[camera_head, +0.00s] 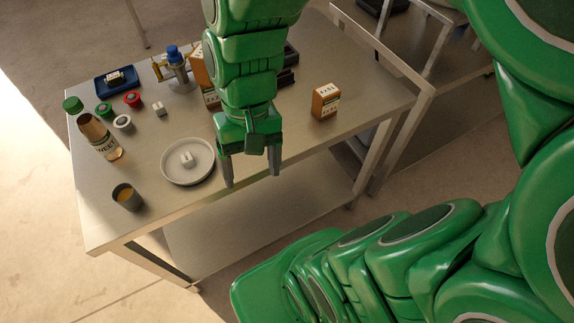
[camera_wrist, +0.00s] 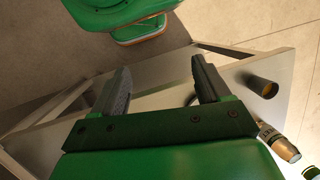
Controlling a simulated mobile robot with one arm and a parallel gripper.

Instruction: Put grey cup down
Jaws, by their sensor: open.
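The grey cup (camera_head: 127,197) stands upright on the metal table at its front left, with brownish content inside. It also shows in the wrist view (camera_wrist: 262,86) at the right, near the table's edge. My gripper (camera_head: 252,182) is open and empty, above the table's front edge, well to the right of the cup. In the wrist view my gripper (camera_wrist: 157,84) shows its two fingers wide apart with nothing between them.
A white dish (camera_head: 188,178) with a small white piece stands between cup and gripper. A bottle (camera_head: 100,138) is behind the cup. A small box (camera_head: 325,101) stands right of my gripper. The table (camera_head: 300,150) has free room at front right.

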